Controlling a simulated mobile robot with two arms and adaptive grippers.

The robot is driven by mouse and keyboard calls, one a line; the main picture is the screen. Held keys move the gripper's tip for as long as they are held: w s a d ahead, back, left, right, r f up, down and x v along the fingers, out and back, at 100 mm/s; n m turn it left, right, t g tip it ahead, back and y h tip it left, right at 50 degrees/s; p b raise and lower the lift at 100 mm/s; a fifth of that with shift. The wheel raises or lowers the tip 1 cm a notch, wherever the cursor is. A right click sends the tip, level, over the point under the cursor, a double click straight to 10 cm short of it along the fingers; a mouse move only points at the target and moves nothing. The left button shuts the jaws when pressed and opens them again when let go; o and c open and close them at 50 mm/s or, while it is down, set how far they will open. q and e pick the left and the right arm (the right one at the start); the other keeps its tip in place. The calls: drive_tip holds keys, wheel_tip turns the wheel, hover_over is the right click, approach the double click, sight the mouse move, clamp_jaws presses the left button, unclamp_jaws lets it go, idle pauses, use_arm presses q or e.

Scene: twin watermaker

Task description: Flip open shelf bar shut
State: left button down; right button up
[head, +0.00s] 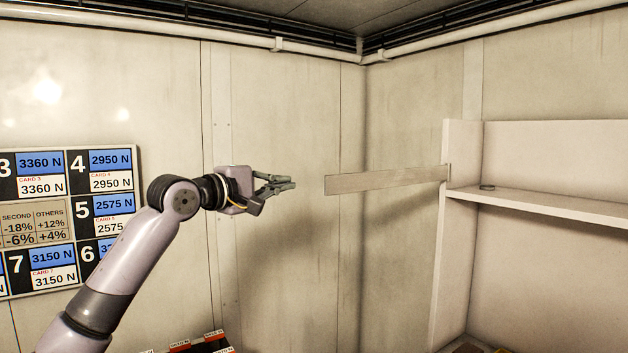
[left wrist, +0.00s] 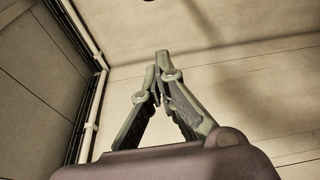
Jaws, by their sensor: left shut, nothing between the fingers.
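The shelf bar (head: 385,180) is a long flat pale strip in the head view. It sticks out to the left from the shelf's (head: 540,203) left side panel, so it stands open, swung away from the shelf front. My left gripper (head: 292,184) is left of the bar's free end, at about the same height in the picture, with a gap between them. Its fingers are shut and empty; they also show closed together in the left wrist view (left wrist: 162,58). The bar does not show in the left wrist view. My right gripper is not in view.
A number board (head: 70,220) hangs on the left wall behind my arm. Red-edged items (head: 200,343) show at the bottom. Pipes run along the ceiling edge. The space around the bar looks clear.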

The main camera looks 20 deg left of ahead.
use_arm(q)
drive_tip(key=w+d+p, duration=0.6)
drive_tip(key=shift+w+d, duration=0.25)
drive_tip(key=shift+d, duration=0.15)
idle(0.6)
